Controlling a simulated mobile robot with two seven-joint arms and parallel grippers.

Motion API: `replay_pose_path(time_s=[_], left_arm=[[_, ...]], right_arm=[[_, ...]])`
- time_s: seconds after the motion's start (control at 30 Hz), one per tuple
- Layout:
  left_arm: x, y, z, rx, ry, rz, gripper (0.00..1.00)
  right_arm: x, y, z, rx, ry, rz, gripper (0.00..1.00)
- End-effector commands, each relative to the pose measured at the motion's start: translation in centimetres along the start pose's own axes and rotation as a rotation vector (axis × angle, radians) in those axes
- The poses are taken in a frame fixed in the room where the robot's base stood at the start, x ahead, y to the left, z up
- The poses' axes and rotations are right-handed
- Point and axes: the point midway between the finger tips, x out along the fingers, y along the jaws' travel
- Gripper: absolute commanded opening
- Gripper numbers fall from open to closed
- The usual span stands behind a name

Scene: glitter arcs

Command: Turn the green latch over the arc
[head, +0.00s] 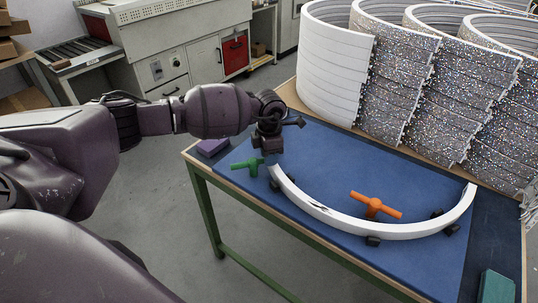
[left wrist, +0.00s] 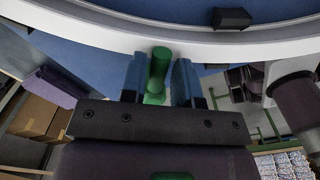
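The green latch (head: 247,166) is a short bar on a post at the left end of the white arc (head: 410,232). Its bar sticks out to the left there. My left gripper (head: 268,146) is pointed down just beyond the right end of the bar. In the left wrist view, the green latch handle (left wrist: 158,72) shows between the two blue fingertips of my left gripper (left wrist: 158,82). The fingers are apart, very close on either side of it; firm contact does not show. The white arc (left wrist: 90,30) crosses behind the handle. My right gripper is not in view.
An orange latch (head: 374,206) stands inside the arc's curve. Black clamps (head: 372,241) hold the arc on the blue mat (head: 320,180). A purple block (head: 212,146) and a teal block (head: 497,287) lie at the edges. Tall glittery curved panels (head: 440,85) stand behind.

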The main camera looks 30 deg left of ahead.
Motion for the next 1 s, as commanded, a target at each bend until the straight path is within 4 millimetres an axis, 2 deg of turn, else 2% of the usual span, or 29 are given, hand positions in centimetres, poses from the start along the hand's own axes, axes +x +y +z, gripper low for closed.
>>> replay_pose_path(time_s=[0.03,0.1,0.33,0.47,1.0], left_arm=[[0.0,0.0,0.0,0.0,0.0,0.0,0.36],[0.0,0.0,0.0,-0.001,0.0,0.0,0.43],[0.0,0.0,0.0,-0.002,0.001,-0.001,0.43],[-0.7,0.0,0.0,-0.003,0.0,0.001,0.43],[-9.3,0.1,0.0,-0.002,-0.001,0.002,0.43]], right_arm=[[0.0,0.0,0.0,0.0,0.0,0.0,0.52],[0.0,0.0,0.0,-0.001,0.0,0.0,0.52],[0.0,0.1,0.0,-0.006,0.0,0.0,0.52],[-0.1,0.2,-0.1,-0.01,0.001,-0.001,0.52],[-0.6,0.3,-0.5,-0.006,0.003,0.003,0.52]])
